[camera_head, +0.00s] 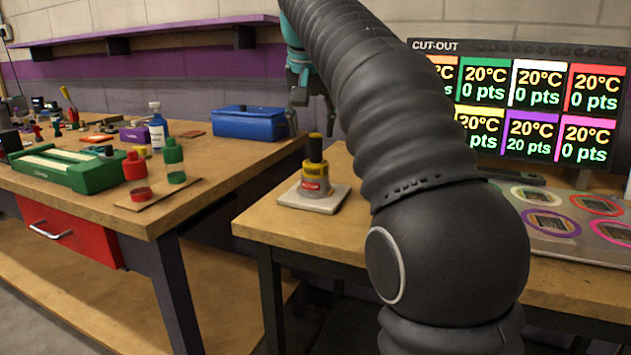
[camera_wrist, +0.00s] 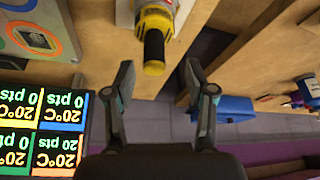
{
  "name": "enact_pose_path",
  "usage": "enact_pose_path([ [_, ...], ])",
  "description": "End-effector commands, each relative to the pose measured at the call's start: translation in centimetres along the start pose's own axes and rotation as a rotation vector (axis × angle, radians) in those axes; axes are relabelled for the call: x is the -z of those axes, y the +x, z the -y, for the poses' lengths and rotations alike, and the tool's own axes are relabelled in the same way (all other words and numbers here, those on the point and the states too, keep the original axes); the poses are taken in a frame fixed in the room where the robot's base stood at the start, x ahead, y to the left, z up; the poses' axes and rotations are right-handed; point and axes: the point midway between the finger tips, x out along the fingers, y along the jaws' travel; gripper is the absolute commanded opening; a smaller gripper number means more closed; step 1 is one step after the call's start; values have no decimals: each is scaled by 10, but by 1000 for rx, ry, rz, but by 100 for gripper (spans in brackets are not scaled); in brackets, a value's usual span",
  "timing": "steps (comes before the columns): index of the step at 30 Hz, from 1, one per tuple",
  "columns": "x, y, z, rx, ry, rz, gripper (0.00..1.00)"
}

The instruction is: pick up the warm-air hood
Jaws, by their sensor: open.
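The warm-air hood (camera_head: 315,172) appears to be the yellow and grey upright piece with a black top and a red label. It stands on a pale square pad (camera_head: 335,200) at the left end of the right bench. In the wrist view, the hood (camera_wrist: 155,22) shows upside down at the top, its black end pointing toward the gap between my fingers. My gripper (camera_head: 311,128) is open and empty, just above the hood. The wrist view shows both fingers (camera_wrist: 159,70) spread wide, with the hood beyond their tips. My arm covers part of the bench behind.
A gap separates the right bench from the left bench, which carries a blue box (camera_head: 250,124), a green tray (camera_head: 75,168) and red and green bottles. A CUT-OUT display board (camera_head: 520,105) stands behind my arm. A panel with coloured rings (camera_head: 565,222) lies on the right.

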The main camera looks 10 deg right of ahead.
Motion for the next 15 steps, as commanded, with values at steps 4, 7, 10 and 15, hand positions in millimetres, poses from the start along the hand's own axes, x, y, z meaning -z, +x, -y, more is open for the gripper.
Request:
enact_pose_path([
  [4,-3,20,-4,-1,1,3,55],
  [7,-4,35,-7,-1,1,3,55],
  [10,-3,46,-7,-1,0,3,55],
  [15,-2,48,-6,0,0,1,55],
])
